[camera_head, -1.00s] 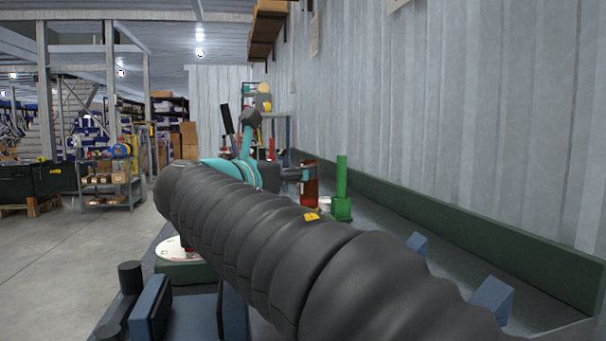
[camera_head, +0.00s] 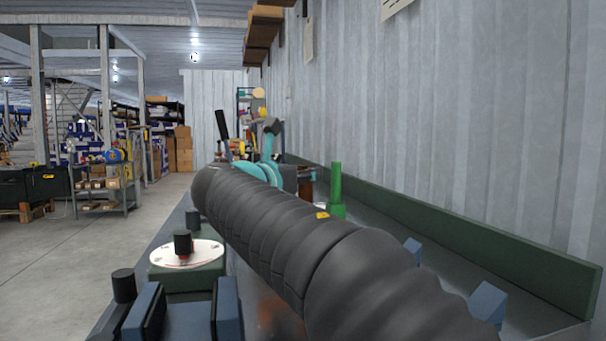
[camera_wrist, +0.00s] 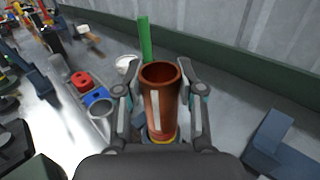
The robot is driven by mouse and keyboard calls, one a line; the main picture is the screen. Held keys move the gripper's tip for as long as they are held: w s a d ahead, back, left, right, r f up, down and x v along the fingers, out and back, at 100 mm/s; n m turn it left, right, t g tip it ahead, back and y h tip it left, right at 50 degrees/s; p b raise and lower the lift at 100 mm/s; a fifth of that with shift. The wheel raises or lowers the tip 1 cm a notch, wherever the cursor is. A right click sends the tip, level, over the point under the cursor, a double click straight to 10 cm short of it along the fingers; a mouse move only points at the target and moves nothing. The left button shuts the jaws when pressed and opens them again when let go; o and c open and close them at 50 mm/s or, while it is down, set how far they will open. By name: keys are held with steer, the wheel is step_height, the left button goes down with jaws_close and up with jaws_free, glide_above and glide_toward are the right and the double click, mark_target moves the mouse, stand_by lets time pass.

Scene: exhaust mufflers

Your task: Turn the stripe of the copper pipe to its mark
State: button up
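In the wrist view the copper pipe (camera_wrist: 165,88) stands with its open round top facing the camera. A pale stripe (camera_wrist: 156,112) runs down the side facing my gripper, and a yellow band (camera_wrist: 161,136) shows at its foot. My gripper (camera_wrist: 163,92) has one finger on each side of the pipe, close to its wall. Whether the pads touch it cannot be made out. The stripe's mark is not clearly visible. In the head view my thick dark arm covers most of this area, and only a little of the copper pipe (camera_head: 305,191) shows behind it.
A green post (camera_head: 337,188) stands just beyond the pipe, before a dark green back ledge (camera_head: 470,235). Blue blocks (camera_head: 487,301) lie at right. A white dial (camera_head: 187,254) with a black knob stands at left. Red (camera_wrist: 81,79) and blue (camera_wrist: 97,96) parts lie left of the pipe.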

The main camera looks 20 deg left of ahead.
jaws_close()
steer(key=shift+r, duration=0.1)
steer(key=shift+m+g+h+p, duration=0.5)
steer(key=shift+m+h+p, duration=0.9)
steer(key=shift+p, duration=1)
steer(key=shift+m+g+h, duration=0.9)
steer(key=shift+g+h, duration=0.05)
steer(key=shift+h, duration=0.5)
steer(key=shift+m+g+h, duration=0.9)
steer(key=shift+g+h, duration=0.05)
steer(key=shift+h, duration=0.5)
